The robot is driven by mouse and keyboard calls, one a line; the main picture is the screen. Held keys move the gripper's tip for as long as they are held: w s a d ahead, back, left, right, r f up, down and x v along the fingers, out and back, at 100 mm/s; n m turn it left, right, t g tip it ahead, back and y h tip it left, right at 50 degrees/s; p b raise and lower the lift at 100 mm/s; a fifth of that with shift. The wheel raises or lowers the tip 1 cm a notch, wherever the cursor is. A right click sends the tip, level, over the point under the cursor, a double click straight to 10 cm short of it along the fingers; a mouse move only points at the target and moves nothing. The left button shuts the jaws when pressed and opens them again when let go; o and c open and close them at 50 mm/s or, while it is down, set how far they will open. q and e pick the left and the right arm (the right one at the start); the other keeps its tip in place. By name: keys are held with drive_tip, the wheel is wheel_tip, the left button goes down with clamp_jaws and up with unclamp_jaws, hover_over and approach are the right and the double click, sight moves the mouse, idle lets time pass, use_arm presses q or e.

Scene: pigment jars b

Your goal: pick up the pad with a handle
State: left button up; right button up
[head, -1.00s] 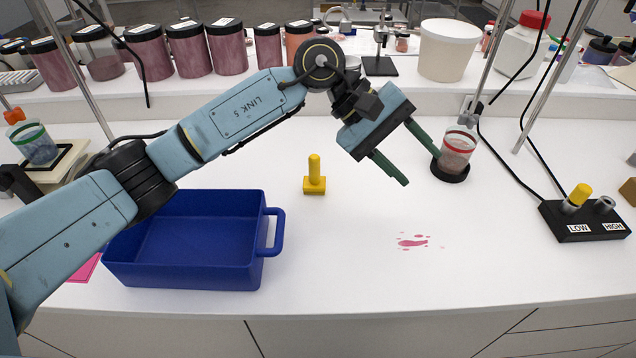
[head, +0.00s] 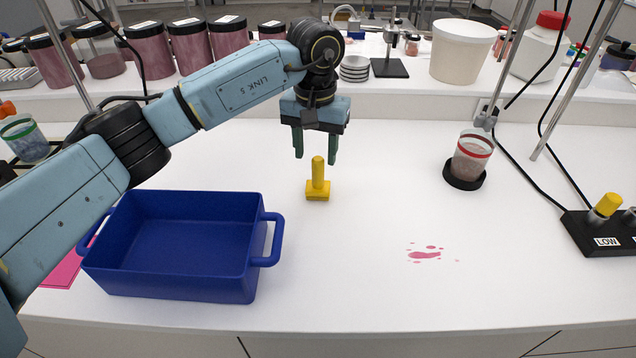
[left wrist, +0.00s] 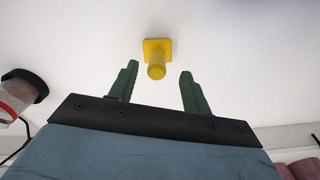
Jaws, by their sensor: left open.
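The yellow pad with an upright handle (head: 318,184) stands on the white table near the middle of the head view. It also shows in the left wrist view (left wrist: 157,57), ahead of the fingers and roughly midway between them. My left gripper (head: 315,160) is open and empty, with its green fingers pointing down just above and behind the handle in the head view. In the left wrist view the open fingers (left wrist: 158,80) are apart from the pad. My right gripper does not show.
A blue tray (head: 180,284) stands left of the pad. A pink spill (head: 425,255) lies to the right. A red-banded jar (head: 472,157) sits on a black base, and a switch box (head: 590,236) is at the far right. The table around the pad is clear.

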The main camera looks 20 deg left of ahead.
sight(318, 158)
use_arm(q)
drive_tip(key=shift+w+d+f, duration=0.1)
drive_tip(key=shift+w+f, duration=0.05)
drive_tip(key=shift+f, duration=1.25)
drive_tip(key=shift+w+d+f, duration=0.1)
drive_tip(key=shift+f, duration=1.25)
drive_tip(key=shift+c, duration=0.5)
clamp_jaws()
